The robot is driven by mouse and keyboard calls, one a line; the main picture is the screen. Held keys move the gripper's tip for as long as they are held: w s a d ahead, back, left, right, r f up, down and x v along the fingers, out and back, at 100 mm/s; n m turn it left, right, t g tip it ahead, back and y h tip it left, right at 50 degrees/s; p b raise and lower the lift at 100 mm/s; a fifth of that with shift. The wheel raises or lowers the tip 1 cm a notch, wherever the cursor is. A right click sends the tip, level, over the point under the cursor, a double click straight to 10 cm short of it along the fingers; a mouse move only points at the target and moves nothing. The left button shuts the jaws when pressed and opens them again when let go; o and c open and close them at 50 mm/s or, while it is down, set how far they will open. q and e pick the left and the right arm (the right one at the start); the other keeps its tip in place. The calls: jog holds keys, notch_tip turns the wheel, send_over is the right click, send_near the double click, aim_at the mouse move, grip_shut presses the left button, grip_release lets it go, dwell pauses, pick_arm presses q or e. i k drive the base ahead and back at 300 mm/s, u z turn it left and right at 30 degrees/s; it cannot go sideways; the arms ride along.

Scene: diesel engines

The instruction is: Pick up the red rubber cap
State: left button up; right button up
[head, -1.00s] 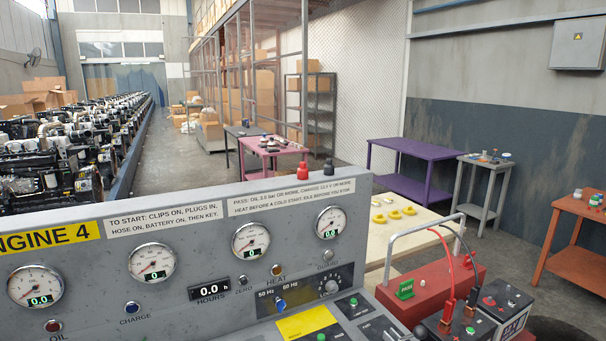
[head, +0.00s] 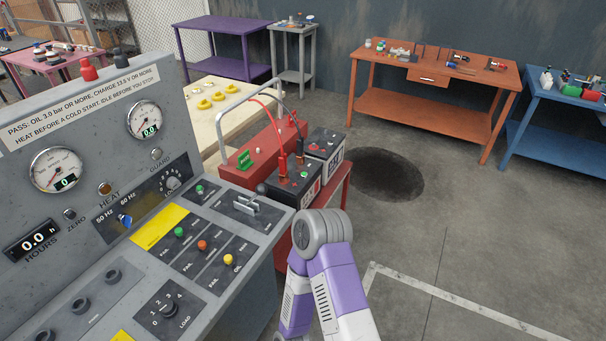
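A small red cap-like piece (head: 88,70) stands upright on the top edge of the grey control panel (head: 100,118). I cannot tell for certain that it is the rubber cap. A similar dark piece (head: 119,58) stands to its right. Neither of my grippers is in view. A purple and white link of my own arm shows at the bottom middle, apart from the panel's top edge.
A red battery cart (head: 262,150) with a carry bar and black batteries (head: 293,184) stands right of the panel. An orange table (head: 430,57) and a blue table (head: 556,88) hold small items. The floor at right is clear, with a dark round patch (head: 387,174).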

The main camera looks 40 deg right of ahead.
aim_at(88, 72)
jog(key=z, duration=2.5)
jog(key=i, duration=2.55)
jog(key=u, duration=2.35)
